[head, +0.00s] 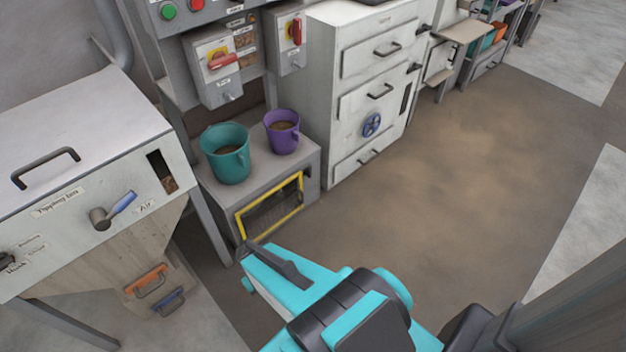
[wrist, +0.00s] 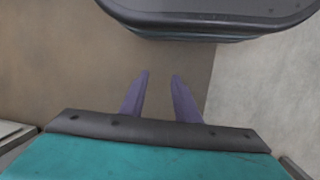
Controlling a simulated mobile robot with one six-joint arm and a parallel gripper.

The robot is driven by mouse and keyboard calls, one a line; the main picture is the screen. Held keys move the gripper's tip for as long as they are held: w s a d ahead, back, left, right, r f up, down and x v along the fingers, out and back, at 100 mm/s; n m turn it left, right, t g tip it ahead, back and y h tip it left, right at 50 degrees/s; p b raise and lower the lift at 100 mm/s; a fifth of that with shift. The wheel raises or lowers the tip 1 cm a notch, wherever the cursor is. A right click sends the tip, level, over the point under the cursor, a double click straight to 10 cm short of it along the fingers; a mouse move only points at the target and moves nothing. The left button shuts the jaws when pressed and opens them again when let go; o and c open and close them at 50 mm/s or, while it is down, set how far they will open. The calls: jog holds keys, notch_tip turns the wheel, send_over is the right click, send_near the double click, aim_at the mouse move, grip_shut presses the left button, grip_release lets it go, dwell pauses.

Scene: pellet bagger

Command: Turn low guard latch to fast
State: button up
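A low guard with a yellow frame and dark mesh (head: 270,208) is set in the front of the grey stand below the two buckets in the head view. I cannot make out its latch; the part of the stand near its lower left corner is close behind my arm in the picture. In the wrist view my gripper (wrist: 160,76) has its two purple fingers apart with nothing between them, pointing over bare floor. The guard does not show in the wrist view. In the head view my gripper's fingertips cannot be made out.
A teal bucket (head: 226,153) and a purple bucket (head: 282,131) stand on the grey stand (head: 255,172). A hopper table with a blue-handled lever (head: 122,203) is at left. A white cabinet (head: 340,100) stands behind. The brown floor (head: 440,170) at right is clear.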

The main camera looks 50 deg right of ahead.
jog(key=w+d+f+m+t+h+b, duration=0.2)
jog(key=w+d+f+t+b, duration=0.25)
jog(key=w+d, duration=1)
jog(key=t+h+b, duration=0.2)
jog(key=t+b, duration=0.8)
jog(key=t, duration=0.2)
send_near(309, 173)
notch_tip(309, 173, down, 4)
jog(key=a, duration=0.1)
jog(key=s+d+r+n+t+y+b, duration=0.1)
jog(key=s+d+n+t+y+b, duration=0.1)
jog(key=s, duration=0.5)
jog(key=shift+d+n+t+y+b, duration=0.3)
jog(key=shift+d+t+y+b, duration=0.65)
jog(key=shift+t, duration=0.1)
jog(key=w+b, duration=0.2)
jog(key=w, duration=1.1)
jog(key=shift+w+d, duration=0.3)
jog(key=shift+d, duration=0.15)
